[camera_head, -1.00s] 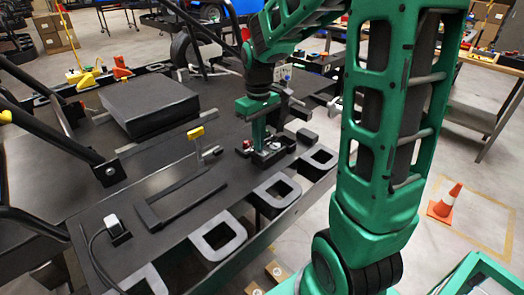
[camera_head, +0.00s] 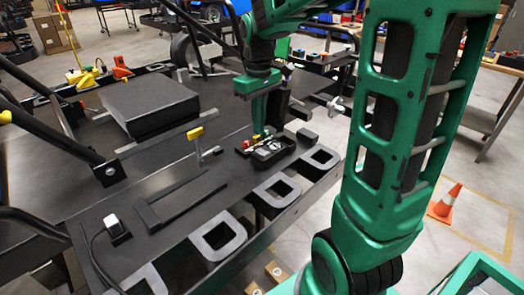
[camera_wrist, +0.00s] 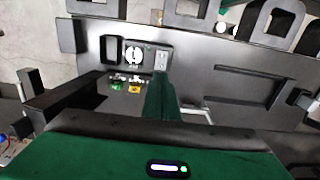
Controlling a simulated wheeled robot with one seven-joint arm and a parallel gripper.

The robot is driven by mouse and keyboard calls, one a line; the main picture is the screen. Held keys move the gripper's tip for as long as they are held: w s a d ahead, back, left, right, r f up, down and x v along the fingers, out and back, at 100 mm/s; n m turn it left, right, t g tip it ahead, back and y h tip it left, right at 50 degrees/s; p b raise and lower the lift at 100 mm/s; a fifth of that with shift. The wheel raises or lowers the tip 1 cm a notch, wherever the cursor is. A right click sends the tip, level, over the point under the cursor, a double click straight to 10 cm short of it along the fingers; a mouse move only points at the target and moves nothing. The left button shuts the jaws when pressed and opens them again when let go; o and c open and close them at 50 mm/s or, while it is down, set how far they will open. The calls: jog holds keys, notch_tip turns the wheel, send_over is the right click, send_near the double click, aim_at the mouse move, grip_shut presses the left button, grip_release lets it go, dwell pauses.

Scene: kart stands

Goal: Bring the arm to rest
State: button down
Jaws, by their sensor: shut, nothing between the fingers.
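My arm is green and black, and it reaches over the black kart stand (camera_head: 120,180) from the right in the head view. Whether the fingertips clear the small parts is hard to tell.
A black padded block (camera_head: 150,105) and a yellow-tipped lever (camera_head: 195,133) stand to the left of the gripper. Dark tubes rise at the left and behind. An orange cone (camera_head: 446,203) stands on the floor at the right, near a workbench (camera_head: 490,110).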

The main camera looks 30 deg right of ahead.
jog(key=shift+r, duration=0.5)
jog(key=shift+s, duration=0.1)
jog(key=s+d+f+m, duration=0.2)
jog(key=s+m, duration=0.2)
jog(key=s, duration=0.8)
jog(key=s+d+f+m, duration=0.2)
jog(key=s+m, duration=0.2)
jog(key=s, duration=0.9)
jog(key=shift+d+m, duration=0.25)
jog(key=shift+m, duration=0.05)
jog(key=shift+w+f, duration=0.3)
jog(key=shift+w, duration=0.35)
